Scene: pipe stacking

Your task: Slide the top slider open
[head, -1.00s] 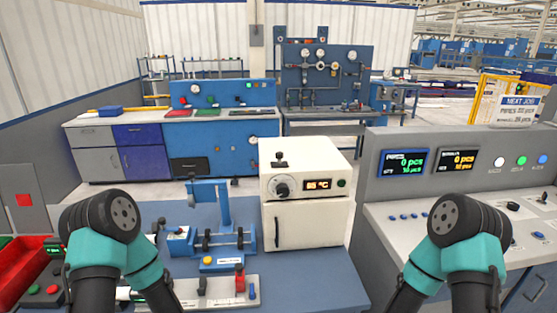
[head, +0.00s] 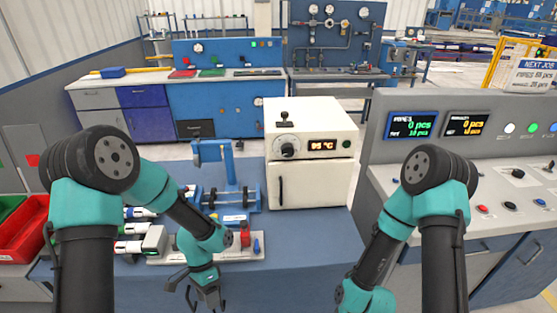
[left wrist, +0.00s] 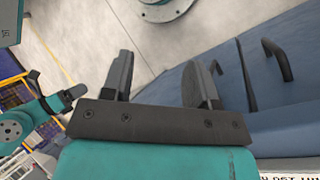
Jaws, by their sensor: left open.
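The white oven (head: 310,185) stands on the blue bench, its front door shut. A black knob on a small base (head: 285,118) sits on its top surface, toward the left; I cannot tell whether this is the slider. My left gripper (head: 206,298) hangs at the bench's front edge, below and left of the oven, apart from it. It is open and empty, and its two fingers stand apart in the left wrist view (left wrist: 160,80).
A grey console (head: 460,150) stands right of the oven. The space above the oven is clear.

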